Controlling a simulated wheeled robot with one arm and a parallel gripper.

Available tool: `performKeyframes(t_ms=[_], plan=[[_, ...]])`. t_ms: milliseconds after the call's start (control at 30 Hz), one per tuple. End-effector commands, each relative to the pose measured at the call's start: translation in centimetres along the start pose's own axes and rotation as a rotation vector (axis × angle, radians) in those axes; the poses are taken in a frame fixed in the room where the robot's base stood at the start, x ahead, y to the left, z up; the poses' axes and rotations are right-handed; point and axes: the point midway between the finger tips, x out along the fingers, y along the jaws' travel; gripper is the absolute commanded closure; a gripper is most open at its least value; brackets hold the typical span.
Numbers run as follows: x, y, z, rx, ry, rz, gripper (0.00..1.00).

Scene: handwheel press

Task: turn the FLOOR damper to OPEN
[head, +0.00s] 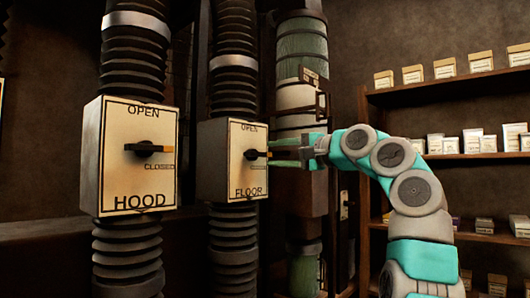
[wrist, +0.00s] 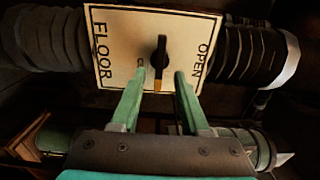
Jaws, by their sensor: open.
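The FLOOR damper (head: 219,178) is a box with a cream plate, marked OPEN at the top and FLOOR at the bottom. Its black lever (head: 250,154) points right, toward the gripper and away from OPEN. In the wrist view the plate (wrist: 120,40) appears turned sideways, and the lever (wrist: 161,50) has an orange tip. My gripper (head: 272,157) is at the right of this box, its green fingers open. In the wrist view the fingers (wrist: 159,74) lie on both sides of the orange tip, with gaps; contact is not visible. The left finger partly hides the CLOSED lettering.
The HOOD damper (head: 120,178) stands at left, its lever pointing right to CLOSED. Ribbed ducts (head: 235,40) run above and below both boxes. A green and white cylinder (head: 300,55) stands behind my gripper. Shelves (head: 440,92) with small boxes fill the right side.

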Motion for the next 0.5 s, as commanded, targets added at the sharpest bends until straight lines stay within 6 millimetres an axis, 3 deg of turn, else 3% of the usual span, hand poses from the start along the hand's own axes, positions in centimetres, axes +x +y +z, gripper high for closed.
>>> performKeyframes(t_ms=[233,500], plan=[[3.7,-0.1,-0.2,0.002,0.000,0.005,0.55],[4.6,0.1,-0.1,0.000,0.001,0.001,0.55]])
